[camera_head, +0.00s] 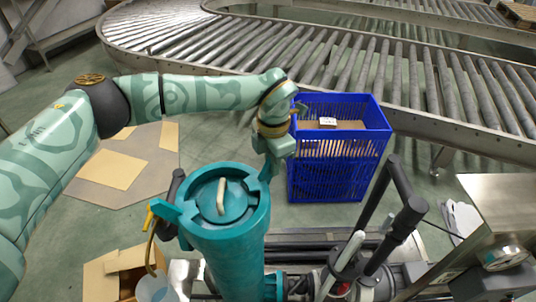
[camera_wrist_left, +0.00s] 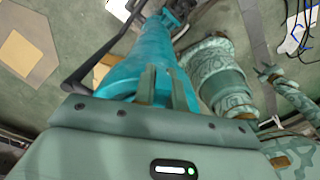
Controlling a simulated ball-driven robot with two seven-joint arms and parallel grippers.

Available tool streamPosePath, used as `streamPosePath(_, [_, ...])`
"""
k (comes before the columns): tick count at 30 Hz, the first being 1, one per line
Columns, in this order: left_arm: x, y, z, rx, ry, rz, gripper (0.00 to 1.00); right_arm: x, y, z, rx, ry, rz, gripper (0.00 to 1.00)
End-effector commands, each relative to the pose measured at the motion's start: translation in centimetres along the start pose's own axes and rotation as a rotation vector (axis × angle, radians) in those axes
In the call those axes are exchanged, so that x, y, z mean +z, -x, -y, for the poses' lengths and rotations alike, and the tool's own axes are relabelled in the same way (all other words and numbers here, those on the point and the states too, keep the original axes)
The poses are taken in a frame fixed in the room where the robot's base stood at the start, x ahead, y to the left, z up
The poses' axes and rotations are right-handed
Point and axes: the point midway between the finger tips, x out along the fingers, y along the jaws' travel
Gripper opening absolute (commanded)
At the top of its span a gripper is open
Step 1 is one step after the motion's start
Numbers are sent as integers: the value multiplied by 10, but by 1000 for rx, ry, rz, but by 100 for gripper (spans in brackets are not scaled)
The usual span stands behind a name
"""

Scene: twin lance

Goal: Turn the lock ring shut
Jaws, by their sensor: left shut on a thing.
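The teal upright cylinder (camera_head: 228,255) stands in front of me in the head view. Its lock ring (camera_head: 262,212) runs around the round lid at the top, with lugs sticking out on the left and right. A beige handle (camera_head: 221,196) sits on the lid. My left gripper (camera_head: 268,172) comes in from behind and is shut on the ring's right-hand lug. Its fingers hide much of that lug. In the left wrist view, the fingers (camera_wrist_left: 165,90) are beside the teal cylinder (camera_wrist_left: 150,50). A small patterned arm part at the right may be my right arm; its jaws are unclear.
A blue crate (camera_head: 330,165) with a brown box and white label stands behind the cylinder to the right. Dark pipes (camera_head: 385,225) rise at the right, near a steel cabinet (camera_head: 505,215). A roller conveyor (camera_head: 400,75) curves across the back. Cardboard (camera_head: 120,165) lies on the floor at left.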

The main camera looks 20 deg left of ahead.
Motion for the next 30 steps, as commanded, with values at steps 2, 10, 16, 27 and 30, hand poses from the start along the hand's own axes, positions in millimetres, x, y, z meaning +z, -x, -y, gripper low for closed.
streamPosePath(2, [0,5,9,1,-62,1,0,-3,10,-1,2,0,-6,38])
streamPosePath(10, [-5,5,37,1,-274,1,0,-8,29,-3,5,0,-17,38])
streamPosePath(16, [-10,4,52,0,-398,2,0,-11,39,-3,7,0,-22,38])
streamPosePath(27, [-16,2,64,0,-504,2,0,-13,46,-4,8,0,-26,38])
streamPosePath(30, [-16,1,65,0,-512,2,0,-13,47,-4,8,0,-26,38])
